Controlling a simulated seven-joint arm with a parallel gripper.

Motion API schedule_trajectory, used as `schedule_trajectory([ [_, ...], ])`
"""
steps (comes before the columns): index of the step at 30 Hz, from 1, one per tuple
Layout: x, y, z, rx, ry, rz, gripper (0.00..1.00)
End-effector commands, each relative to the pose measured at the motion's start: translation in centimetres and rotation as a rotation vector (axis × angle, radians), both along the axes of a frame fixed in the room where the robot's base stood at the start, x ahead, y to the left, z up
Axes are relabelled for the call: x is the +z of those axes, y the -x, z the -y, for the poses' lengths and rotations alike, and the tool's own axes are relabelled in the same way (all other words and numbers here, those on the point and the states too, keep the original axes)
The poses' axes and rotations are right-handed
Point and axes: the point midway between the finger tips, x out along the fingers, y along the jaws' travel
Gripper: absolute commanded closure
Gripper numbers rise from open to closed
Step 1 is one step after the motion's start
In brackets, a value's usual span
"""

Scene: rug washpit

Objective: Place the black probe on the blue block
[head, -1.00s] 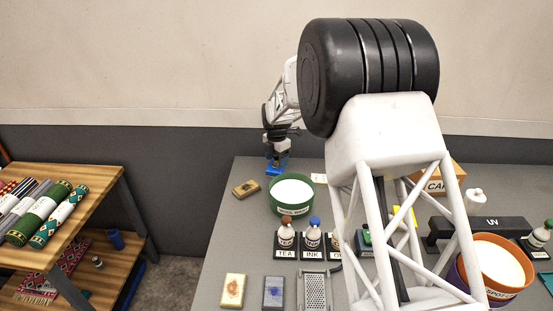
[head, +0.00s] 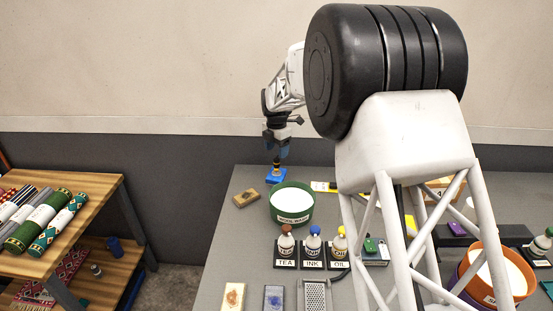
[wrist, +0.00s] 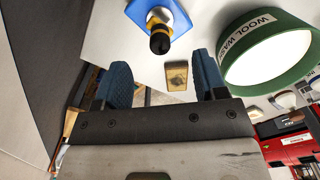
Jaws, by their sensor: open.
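The blue block (head: 277,176) lies at the far left of the grey table; it also shows at the top of the wrist view (wrist: 146,16). The black probe (wrist: 159,43), with a yellow collar, stands on the blue block and appears upright. In the head view the probe (head: 277,163) shows as a small dark and yellow piece above the block. My gripper (wrist: 163,80) is open, with its two blue fingers apart and nothing between them. In the head view my gripper (head: 277,149) is just above the probe, clear of it as seen from the wrist.
Labelled bottles (head: 314,244) stand nearer. The wall is close behind the table's far edge.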

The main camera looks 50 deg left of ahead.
Motion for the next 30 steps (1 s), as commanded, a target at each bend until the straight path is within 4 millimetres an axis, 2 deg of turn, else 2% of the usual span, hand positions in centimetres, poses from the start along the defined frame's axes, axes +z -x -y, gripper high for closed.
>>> schedule_trajectory([
  [3, 1.8, 0.0, 0.0, 0.000, -0.001, 0.000, 0.35],
  [10, 3.7, 0.0, 0.0, 0.000, 0.000, 0.000, 0.35],
  [30, 4.1, 0.0, 0.0, 0.000, 0.000, 0.000, 0.35],
])
